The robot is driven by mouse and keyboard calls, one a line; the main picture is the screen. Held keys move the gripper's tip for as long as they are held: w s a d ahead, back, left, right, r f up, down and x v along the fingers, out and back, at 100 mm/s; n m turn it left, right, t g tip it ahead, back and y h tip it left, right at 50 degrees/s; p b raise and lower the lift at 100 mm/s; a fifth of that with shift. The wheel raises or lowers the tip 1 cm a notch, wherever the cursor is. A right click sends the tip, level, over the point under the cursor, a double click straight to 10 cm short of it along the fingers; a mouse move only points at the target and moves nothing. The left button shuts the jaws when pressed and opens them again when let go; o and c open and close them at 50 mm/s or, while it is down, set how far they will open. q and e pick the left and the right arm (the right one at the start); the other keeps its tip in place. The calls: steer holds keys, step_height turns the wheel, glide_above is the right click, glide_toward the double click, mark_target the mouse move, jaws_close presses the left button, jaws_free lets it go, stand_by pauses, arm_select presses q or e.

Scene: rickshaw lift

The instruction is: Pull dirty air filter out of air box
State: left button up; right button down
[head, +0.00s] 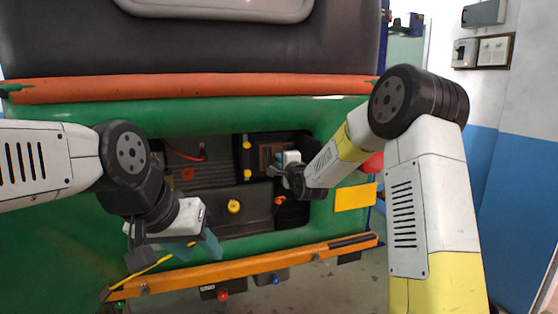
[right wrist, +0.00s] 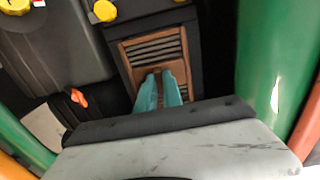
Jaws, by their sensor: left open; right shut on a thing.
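The dirty air filter shows in the right wrist view (right wrist: 155,48) as a brown frame with grey pleats. It sits in the dark air box (right wrist: 198,62); how deep it sits I cannot tell. My right gripper (right wrist: 160,92) has its teal fingers close together on the filter's near part, where they hide what they grip. In the head view the filter (head: 268,154) is partly covered by my right gripper (head: 281,166). My left gripper (head: 178,250) is open, low at the left in front of the bay, away from the filter.
The green body panel (head: 90,195) frames the bay. An orange bar (head: 250,264) runs along its lower edge, and a red-orange bar (head: 200,88) above. Yellow caps (head: 234,206) and an orange knob (right wrist: 78,97) stand near the air box. A yellow plate (head: 355,196) is at right.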

steer(key=shift+s+d, duration=0.15)
steer(key=shift+s, duration=0.15)
steer(key=v, duration=0.5)
stand_by(0.4)
